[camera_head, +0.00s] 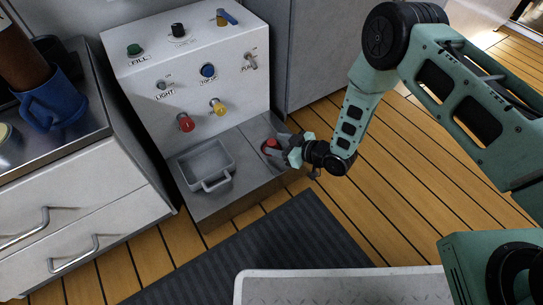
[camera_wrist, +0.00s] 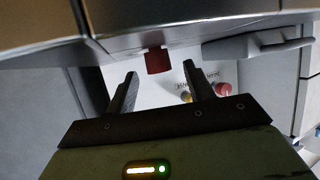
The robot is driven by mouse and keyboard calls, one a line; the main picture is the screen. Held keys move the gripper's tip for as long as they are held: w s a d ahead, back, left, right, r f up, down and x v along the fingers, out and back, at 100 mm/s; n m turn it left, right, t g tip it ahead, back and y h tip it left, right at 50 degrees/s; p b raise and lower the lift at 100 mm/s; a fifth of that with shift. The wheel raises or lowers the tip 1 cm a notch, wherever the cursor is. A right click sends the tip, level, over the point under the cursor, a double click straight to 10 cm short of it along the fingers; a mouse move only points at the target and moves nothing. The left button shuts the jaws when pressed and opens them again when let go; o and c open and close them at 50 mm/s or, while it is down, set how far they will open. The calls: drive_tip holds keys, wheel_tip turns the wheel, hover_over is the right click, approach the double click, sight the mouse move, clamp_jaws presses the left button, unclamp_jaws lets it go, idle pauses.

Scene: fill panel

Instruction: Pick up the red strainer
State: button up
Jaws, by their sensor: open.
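The red strainer (camera_head: 271,147) shows as a small red piece on the grey ledge at the foot of the white panel, beside my gripper (camera_head: 287,148). My fingers partly hide it in the head view. In the wrist view, a dark red piece (camera_wrist: 157,61), which seems to be the strainer, lies in line with the gap between the fingertips of my gripper (camera_wrist: 161,72). The fingers are apart, with nothing visible held. I cannot tell whether they touch the strainer.
A grey tray with a handle (camera_head: 217,184) sits on the ledge left of the strainer. The white panel (camera_head: 130,85) rises behind, with a red knob (camera_head: 186,122) and a yellow knob (camera_head: 217,106). A blue mug (camera_head: 47,105) stands on the left counter. The wooden floor at right is clear.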

sight(273, 143)
drive_tip(key=b+x, duration=0.1)
drive_tip(key=x, duration=0.2)
drive_tip(key=shift+f+b, duration=0.2)
drive_tip(key=shift+b, duration=0.2)
drive_tip(key=shift+r, duration=0.15)
clamp_jaws()
